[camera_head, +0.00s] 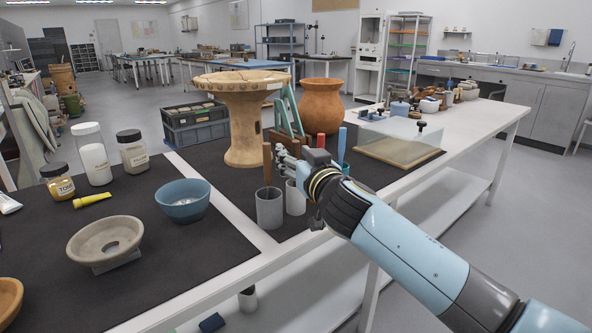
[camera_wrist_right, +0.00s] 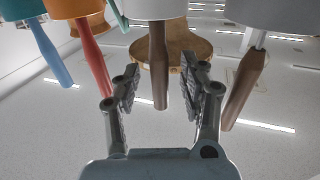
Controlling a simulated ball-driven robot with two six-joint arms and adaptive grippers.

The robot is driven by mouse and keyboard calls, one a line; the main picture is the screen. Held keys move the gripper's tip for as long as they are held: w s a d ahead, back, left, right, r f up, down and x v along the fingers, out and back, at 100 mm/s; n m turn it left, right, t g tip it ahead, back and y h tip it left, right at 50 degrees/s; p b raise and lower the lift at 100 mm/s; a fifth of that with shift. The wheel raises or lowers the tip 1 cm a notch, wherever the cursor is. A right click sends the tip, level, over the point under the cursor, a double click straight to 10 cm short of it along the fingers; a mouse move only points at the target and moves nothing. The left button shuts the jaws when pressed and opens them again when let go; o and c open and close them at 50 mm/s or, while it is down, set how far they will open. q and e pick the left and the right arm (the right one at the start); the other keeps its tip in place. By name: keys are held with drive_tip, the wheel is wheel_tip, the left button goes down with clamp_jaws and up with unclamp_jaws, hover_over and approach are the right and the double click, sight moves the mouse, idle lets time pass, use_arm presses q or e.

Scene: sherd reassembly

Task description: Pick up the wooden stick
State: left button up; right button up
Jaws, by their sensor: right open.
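A plain brown wooden stick (camera_wrist_right: 159,65) stands in a pale cup (camera_wrist_right: 152,9) in the right wrist view, which looks upside down. My right gripper (camera_wrist_right: 160,88) is open, with its two fingers on either side of the stick. No contact is clear. In the head view my right gripper (camera_head: 281,158) is above the pale cup (camera_head: 295,197) and hides this stick. A second brown handle (camera_wrist_right: 245,88), with a metal collar, stands in the grey cup beside it. It also shows in the head view (camera_head: 267,163). My left gripper is not in view.
A red handle (camera_wrist_right: 92,58) and a blue handle (camera_wrist_right: 52,55) stand in neighbouring cups. A large pedestal vessel (camera_head: 245,130) and a green frame (camera_head: 287,112) stand close behind. A blue bowl (camera_head: 183,201) and jars are to the left on the dark mat.

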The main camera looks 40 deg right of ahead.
clamp_jaws()
idle(0.4)
wheel_tip(320, 180, up, 9)
drive_tip(key=p, duration=0.4)
drive_tip(key=shift+r+p, duration=0.3)
drive_tip(key=shift+r, duration=0.2)
